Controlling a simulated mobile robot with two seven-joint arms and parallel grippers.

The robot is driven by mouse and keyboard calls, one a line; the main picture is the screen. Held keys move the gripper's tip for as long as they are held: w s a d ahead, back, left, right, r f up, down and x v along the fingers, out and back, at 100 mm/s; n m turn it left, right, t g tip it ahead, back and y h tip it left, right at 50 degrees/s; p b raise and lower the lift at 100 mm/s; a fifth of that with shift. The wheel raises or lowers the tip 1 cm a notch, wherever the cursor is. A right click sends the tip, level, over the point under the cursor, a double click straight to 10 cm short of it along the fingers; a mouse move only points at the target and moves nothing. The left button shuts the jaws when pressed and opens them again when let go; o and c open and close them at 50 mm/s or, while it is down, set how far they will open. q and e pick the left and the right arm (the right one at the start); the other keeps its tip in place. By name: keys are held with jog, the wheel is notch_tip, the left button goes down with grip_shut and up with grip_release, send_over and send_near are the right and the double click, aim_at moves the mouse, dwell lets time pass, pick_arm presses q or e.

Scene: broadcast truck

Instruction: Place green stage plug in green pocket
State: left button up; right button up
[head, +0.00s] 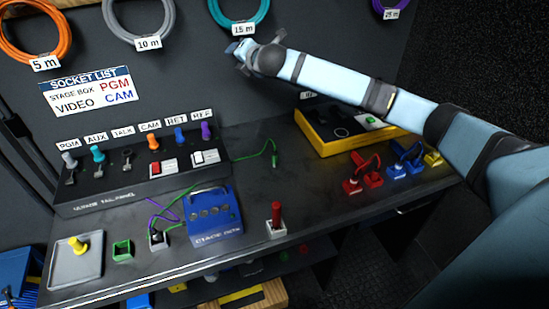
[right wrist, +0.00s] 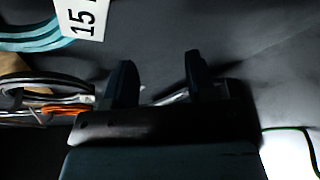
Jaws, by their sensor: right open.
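A green cable ends in a small green plug (head: 274,157) that stands on the bench right of the tail panel; I cannot tell whether this is the stage plug. A green-rimmed square pocket (head: 123,250) sits near the bench's front left and looks empty. My right gripper (head: 240,48) is raised near the wall, just below the 15 m label and far above the plug. In the right wrist view its two dark fingers (right wrist: 160,82) are apart with nothing gripped between them. My left gripper is out of view.
A blue stage box (head: 212,214) stands beside a dark pocket (head: 158,239) with purple and green cables at it. A grey tray (head: 75,262) holds a yellow plug. A red plug (head: 276,220) stands near the front edge. The yellow case (head: 340,145) is at right.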

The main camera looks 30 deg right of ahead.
jog(key=s+d+f+m+g+h, duration=0.2)
jog(key=s+f+m+g, duration=0.2)
jog(key=f+g, duration=0.25)
jog(key=m+g+y, duration=0.1)
jog(key=m+g, duration=0.1)
jog(key=g, duration=0.6)
send_over(275, 151)
notch_tip(275, 151, down, 5)
notch_tip(275, 151, down, 14)
jog(key=shift+w+r+b, duration=0.1)
jog(key=shift+r+b, duration=0.05)
jog(key=shift+b, duration=0.55)
grip_shut()
